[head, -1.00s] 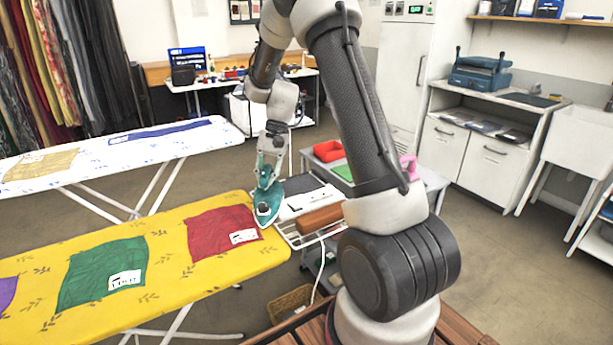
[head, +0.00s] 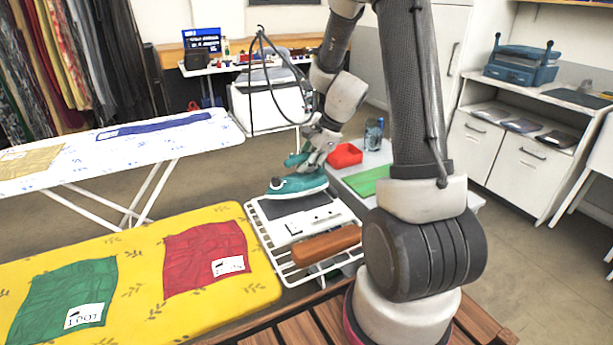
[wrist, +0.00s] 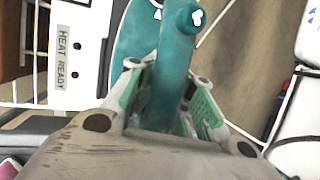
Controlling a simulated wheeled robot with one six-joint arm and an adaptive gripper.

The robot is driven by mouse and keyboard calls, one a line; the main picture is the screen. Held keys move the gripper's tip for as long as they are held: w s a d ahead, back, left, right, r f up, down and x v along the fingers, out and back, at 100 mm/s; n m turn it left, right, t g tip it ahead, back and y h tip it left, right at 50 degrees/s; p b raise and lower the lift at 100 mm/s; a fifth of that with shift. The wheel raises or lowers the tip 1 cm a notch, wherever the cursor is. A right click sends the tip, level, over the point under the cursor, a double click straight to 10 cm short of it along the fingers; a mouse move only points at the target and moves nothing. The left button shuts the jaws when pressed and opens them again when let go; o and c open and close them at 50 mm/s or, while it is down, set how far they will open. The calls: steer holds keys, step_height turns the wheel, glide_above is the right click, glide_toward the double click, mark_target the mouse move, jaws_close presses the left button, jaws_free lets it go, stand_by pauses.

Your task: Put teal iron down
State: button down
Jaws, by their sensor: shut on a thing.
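The teal iron (head: 297,187) is in my gripper (head: 312,160), which is shut on its handle. In the head view the iron is at the far end of the white wire rack (head: 284,270), over or at a dark pad (head: 287,207). I cannot tell whether its sole touches the pad. In the wrist view the teal handle (wrist: 172,75) runs between the two fingers of my gripper (wrist: 165,100). A white panel labelled "HEAT READY" (wrist: 75,45) lies to the left of the iron there.
A brown wooden roll (head: 326,245) lies on the rack's near part. The yellow ironing board (head: 130,290) with red (head: 205,258) and green cloths (head: 62,300) is at left.

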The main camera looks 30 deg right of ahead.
mark_target(307, 174)
steer(key=shift+f, duration=1.65)
steer(key=shift+f, duration=0.1)
steer(key=c, duration=1.2)
jaws_free()
steer(key=shift+c, duration=0.2)
steer(key=v, duration=1.2)
steer(key=s+a+r+n+h, duration=0.1)
steer(key=s+r+n, duration=0.3)
steer(key=s+n, duration=0.2)
steer(key=s+a+r+n+h, duration=0.1)
steer(key=s+r+n, duration=0.3)
steer(key=s, duration=0.5)
steer(key=s+a+r+n+t+h, duration=0.1)
steer(key=s+a+r+n+h, duration=0.1)
steer(key=s+r+n, duration=0.3)
steer(key=s+n, duration=0.2)
steer(key=n, duration=0.1)
steer(key=shift+s, duration=0.35)
